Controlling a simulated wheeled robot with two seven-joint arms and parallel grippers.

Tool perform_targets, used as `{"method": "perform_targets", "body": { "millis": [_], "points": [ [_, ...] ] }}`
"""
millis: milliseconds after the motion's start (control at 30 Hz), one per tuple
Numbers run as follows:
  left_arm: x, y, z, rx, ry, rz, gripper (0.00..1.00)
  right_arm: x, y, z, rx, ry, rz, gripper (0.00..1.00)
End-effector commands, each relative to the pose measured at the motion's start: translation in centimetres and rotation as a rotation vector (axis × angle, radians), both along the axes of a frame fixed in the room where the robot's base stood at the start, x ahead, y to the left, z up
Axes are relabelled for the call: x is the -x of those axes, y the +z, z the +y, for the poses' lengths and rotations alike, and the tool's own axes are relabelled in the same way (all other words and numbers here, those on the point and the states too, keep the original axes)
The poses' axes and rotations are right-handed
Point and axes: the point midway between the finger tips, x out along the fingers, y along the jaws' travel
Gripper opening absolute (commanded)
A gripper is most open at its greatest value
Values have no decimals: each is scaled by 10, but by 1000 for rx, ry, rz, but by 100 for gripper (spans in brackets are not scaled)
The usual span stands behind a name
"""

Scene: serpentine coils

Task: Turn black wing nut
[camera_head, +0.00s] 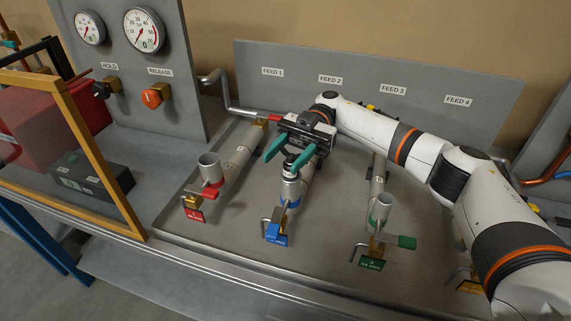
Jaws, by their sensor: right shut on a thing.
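The black wing nut (291,157) sits on top of the upright metal cylinder (289,188) of the blue-tagged line, below the FEED 2 label. My right gripper (289,155) reaches in from the right, with its teal fingers on either side of the wing nut. It is shut on the wing nut, which the fingers and gripper body partly hide. How the nut's wings are turned is too small to tell. My left gripper is not in view.
The red-tagged cylinder (209,167) stands to the left and the green-tagged cylinder (381,208) to the right. Behind is a grey panel (300,65) with FEED labels. A gauge panel (180,85) and an orange frame (100,165) stand left. The metal tray (318,262) is bare near its front.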

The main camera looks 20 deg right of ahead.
Motion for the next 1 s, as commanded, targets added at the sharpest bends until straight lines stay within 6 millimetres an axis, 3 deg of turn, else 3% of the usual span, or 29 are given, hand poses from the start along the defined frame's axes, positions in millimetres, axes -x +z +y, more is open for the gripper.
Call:
{"method": "perform_targets", "body": {
  "millis": [33,700,733,800,867,1000],
  "points": [
    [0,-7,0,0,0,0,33,2,-10,1,12,25,6,22],
    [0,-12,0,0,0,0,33,3,-7,0,12,87,7,22],
    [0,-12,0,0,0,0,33,3,-7,0,13,87,7,46],
    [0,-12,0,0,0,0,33,3,-6,0,12,87,6,58],
    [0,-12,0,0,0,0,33,3,-6,0,10,86,5,67],
    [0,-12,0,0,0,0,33,2,-4,0,7,84,3,67]
  ]
}}
